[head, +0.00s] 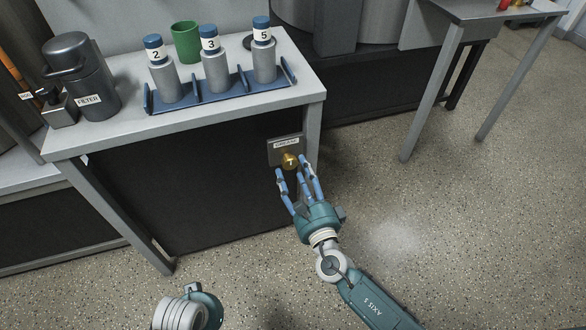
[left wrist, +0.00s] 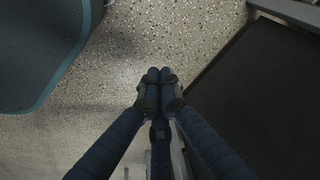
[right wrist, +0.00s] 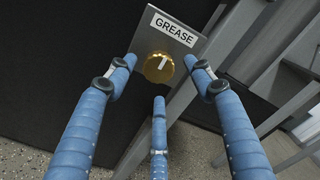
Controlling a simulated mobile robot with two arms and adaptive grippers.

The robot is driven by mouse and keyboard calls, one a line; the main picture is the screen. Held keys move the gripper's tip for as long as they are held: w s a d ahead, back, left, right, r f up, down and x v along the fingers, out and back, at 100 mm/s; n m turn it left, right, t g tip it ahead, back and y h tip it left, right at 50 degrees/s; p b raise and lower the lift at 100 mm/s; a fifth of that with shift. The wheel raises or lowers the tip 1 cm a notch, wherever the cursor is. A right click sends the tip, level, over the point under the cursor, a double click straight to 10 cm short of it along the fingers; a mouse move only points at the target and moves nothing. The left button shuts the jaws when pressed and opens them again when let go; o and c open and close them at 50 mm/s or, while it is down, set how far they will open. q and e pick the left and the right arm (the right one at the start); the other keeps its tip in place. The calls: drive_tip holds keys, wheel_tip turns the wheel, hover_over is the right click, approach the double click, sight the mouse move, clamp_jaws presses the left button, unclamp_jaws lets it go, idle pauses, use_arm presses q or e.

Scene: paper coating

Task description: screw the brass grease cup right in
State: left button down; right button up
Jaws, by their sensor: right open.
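The brass grease cup (head: 290,161) sits on a grey plate (head: 272,152) labelled GREASE, on the front of the bench near its right leg. In the right wrist view the round brass cup (right wrist: 159,67) shows its face with a white mark. How deep it sits cannot be told. My right gripper (head: 292,167) is open just in front of the cup, its fingers spread on either side and one below. No clear contact shows. My left gripper (left wrist: 160,76) is shut with its fingertips together and nothing visible between them, over the floor.
On the bench (head: 235,115) stand a blue rack (head: 222,95) with bottles 2, 3 and 5, a green cup (head: 186,42) and a dark FILTER canister (head: 92,75). The bench's right leg (head: 312,135) is close to the plate.

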drive_tip(key=shift+x, duration=1.25)
drive_tip(key=c, duration=1.2)
drive_tip(key=shift+o, duration=0.2)
